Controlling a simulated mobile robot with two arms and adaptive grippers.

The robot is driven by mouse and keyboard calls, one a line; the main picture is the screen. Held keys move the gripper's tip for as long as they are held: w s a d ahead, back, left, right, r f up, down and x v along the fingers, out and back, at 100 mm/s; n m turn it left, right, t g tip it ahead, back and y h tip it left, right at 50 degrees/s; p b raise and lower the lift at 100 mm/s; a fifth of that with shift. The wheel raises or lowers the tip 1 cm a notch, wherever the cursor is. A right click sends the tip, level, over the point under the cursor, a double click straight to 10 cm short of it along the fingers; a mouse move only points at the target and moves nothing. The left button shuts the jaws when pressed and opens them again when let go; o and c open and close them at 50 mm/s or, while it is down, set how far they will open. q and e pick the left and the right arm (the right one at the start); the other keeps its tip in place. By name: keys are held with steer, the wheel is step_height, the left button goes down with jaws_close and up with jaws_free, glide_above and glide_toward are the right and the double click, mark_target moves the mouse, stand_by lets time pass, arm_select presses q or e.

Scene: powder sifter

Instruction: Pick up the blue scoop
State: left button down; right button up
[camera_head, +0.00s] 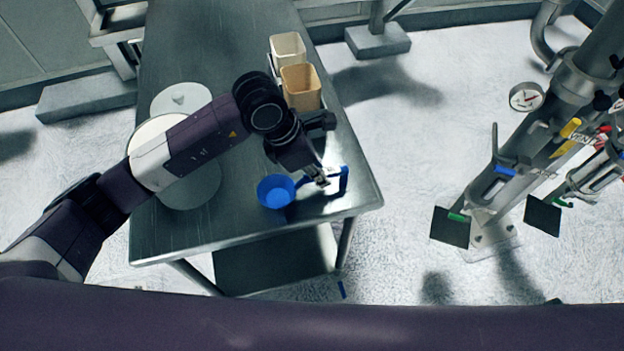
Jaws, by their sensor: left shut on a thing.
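The blue scoop (276,191) is near the front right part of the steel table (240,225). Its round bowl is open upward and its handle extends to the right, ending in an upright blue piece. My left gripper (320,181) reaches down from above and is shut on the scoop's handle, just right of the bowl. The fingers hide part of the handle. I cannot tell whether the scoop touches the table or is slightly above it. My right gripper is not in view.
Two containers, one cream (288,48) and one tan (301,87), stand at the table's right edge behind the gripper. Round pale lids (181,98) lie on the left under my arm. Piping with a gauge (526,97) stands to the right, beyond open floor.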

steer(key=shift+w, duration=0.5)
arm_select(q)
steer(key=shift+r, duration=0.15)
step_height(320, 180, up, 20)
steer(key=b, duration=0.4)
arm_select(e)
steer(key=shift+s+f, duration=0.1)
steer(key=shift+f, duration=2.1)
arm_select(q)
steer(key=shift+f, duration=0.25)
